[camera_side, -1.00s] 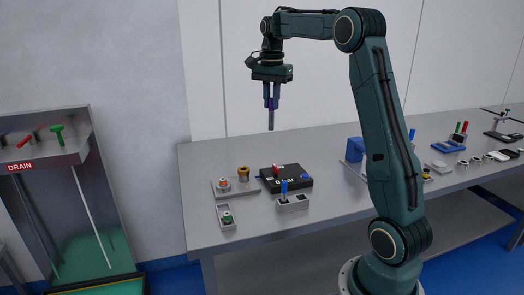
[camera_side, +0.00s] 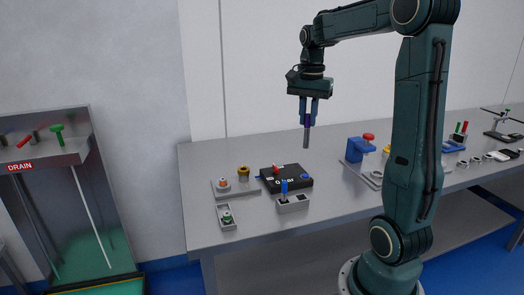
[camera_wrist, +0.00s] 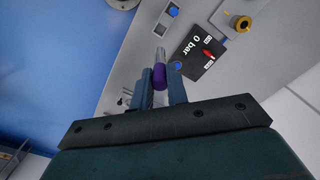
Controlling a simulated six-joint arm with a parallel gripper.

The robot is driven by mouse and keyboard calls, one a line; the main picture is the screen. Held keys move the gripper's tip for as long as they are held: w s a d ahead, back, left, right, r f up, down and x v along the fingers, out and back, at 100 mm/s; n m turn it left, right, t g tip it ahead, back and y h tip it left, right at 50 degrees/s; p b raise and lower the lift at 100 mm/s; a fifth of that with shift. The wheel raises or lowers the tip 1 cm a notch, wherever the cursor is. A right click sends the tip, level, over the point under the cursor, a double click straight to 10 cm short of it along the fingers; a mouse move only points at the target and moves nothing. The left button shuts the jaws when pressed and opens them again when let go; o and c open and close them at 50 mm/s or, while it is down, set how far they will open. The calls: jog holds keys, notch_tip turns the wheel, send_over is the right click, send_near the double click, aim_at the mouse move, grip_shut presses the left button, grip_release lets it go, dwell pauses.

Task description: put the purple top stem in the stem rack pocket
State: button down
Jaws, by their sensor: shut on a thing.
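My gripper (camera_side: 309,114) is high above the bench, shut on the purple top stem (camera_side: 307,137). The stem hangs upright, its grey shaft pointing down and clear of everything below. In the wrist view, the stem's purple top (camera_wrist: 160,72) sits between the fingers of my gripper (camera_wrist: 161,88). A small grey block that looks like the stem rack (camera_side: 293,205) stands near the bench's front edge. A blue stem (camera_side: 284,187) stands in its left part, and dark openings show to the right. The rack also shows at the top of the wrist view (camera_wrist: 164,24).
A black box (camera_side: 276,187) with a red handle stands just behind the rack. A blue device with a red knob (camera_side: 358,149) stands to the right.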

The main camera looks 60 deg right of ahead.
aim_at(306, 142)
jog(key=shift+f, duration=0.1)
notch_tip(306, 142, down, 20)
jog(key=shift+r, duration=0.1)
dwell(0.9)
jog(key=c, duration=1.4)
grip_release()
notch_tip(306, 142, up, 12)
jog(key=shift+r, duration=0.1)
jog(key=shift+a, duration=0.1)
